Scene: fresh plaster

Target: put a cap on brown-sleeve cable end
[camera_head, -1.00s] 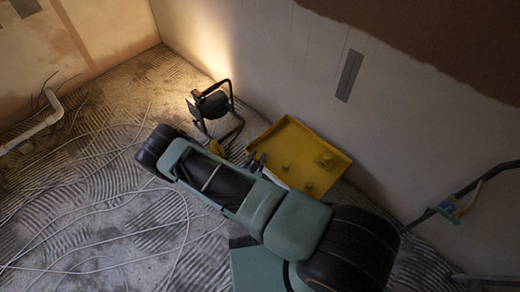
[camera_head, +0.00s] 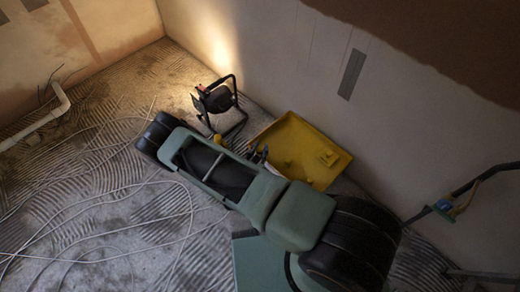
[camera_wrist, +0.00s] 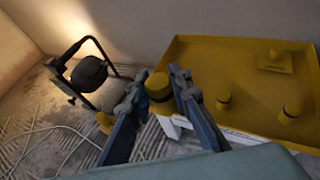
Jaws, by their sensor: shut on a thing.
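My gripper (camera_wrist: 157,85) is shut on a yellow cap (camera_wrist: 158,88) with a dark band, held upright between the fingers. In the head view my gripper (camera_head: 258,155) shows small beside the tray, and the cap is not clear there. A yellow tray (camera_wrist: 206,48) lies just right of the fingers in the wrist view; it also shows in the head view (camera_head: 284,128). Other yellow caps stand in it, one near (camera_wrist: 224,98) and one farther right (camera_wrist: 290,113). I cannot make out a brown-sleeve cable end in either view.
A black work lamp (camera_head: 215,99) on a tube stand is beside the tray, close to the wall. Pale cables (camera_head: 110,187) run over the ridged floor at left. A white pipe (camera_head: 45,122) and thin dark wires (camera_head: 48,84) are at the left wall.

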